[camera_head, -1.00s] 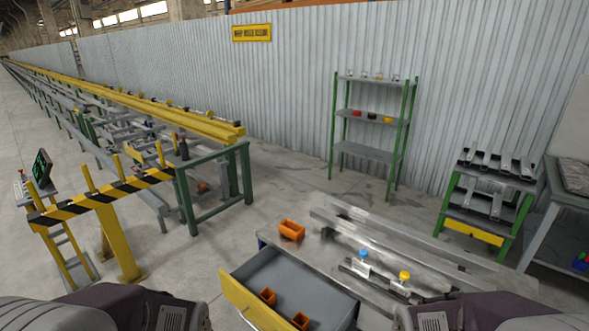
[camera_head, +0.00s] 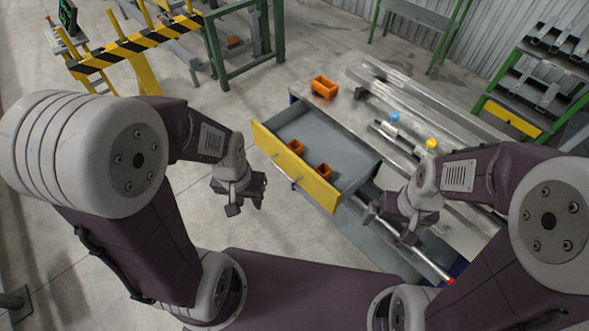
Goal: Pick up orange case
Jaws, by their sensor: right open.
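An orange case (camera_head: 324,88), an open-topped bin, stands on the metal table top near its far left corner. Two smaller orange bins (camera_head: 297,147) (camera_head: 324,170) lie in the open grey drawer with the yellow front (camera_head: 308,178). My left gripper (camera_head: 246,206) hangs left of the drawer front, its fingers apart and nothing seen between them. My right gripper (camera_head: 388,227) is open and empty, at the near right of the drawer. Both grippers are well apart from the orange case on the table.
The table (camera_head: 345,112) also carries long metal profiles and two fittings, with a blue top (camera_head: 394,117) and a yellow top (camera_head: 431,143). The pulled-out drawer juts toward me. A striped barrier (camera_head: 135,47) and green frame stand behind left.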

